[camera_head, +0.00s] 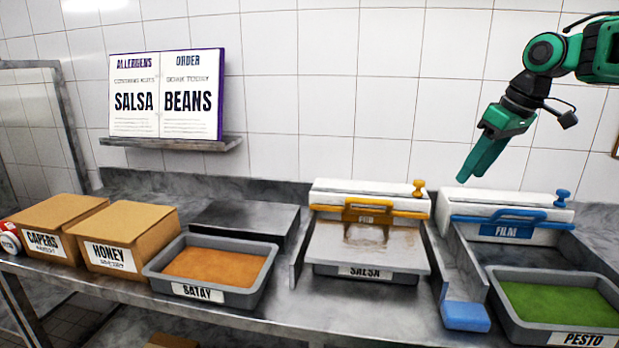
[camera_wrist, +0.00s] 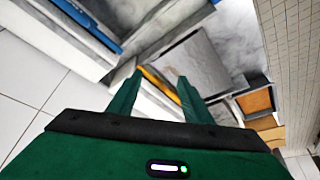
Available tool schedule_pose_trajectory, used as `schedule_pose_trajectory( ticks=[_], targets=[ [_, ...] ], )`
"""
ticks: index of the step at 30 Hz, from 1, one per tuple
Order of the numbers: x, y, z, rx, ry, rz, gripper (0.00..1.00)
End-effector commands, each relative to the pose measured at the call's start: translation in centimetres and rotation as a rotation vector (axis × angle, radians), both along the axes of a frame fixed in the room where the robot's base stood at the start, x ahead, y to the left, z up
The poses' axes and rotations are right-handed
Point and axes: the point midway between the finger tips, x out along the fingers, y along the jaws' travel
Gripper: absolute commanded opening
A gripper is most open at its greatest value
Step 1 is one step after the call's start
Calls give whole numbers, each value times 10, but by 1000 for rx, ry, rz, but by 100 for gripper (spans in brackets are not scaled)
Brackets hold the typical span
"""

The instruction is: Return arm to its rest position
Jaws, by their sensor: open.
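My green gripper (camera_head: 482,160) is at the upper right in the head view, raised above the counter, in front of the tiled wall and near the blue-handled film dispenser (camera_head: 512,222). Its fingers point down and to the left. In the wrist view the two green fingers of my gripper (camera_wrist: 161,85) stand apart with nothing between them. The gripper is open and empty and touches nothing that I can see. Part of my arm runs out of the head view at the right edge.
Below stand a pesto tray (camera_head: 500,325), a covered salsa tray (camera_head: 420,270) with a yellow-handled dispenser (camera_head: 330,195), and a satay tray (camera_head: 160,268). Boxes marked honey (camera_head: 125,232) and capers (camera_head: 60,222) stand left. An open order book (camera_head: 165,95) rests on a wall shelf (camera_head: 170,144).

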Motion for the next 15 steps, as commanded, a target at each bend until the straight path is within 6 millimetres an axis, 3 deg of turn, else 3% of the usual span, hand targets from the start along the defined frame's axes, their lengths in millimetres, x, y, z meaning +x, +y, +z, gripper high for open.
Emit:
schedule_pose_trajectory(
  ticks=[11, 15],
  targets=[
    [-61, -5, -38, 33, 89, -257, 45],
    [-100, -13, -64, 44, 139, -400, 45]
  ],
)
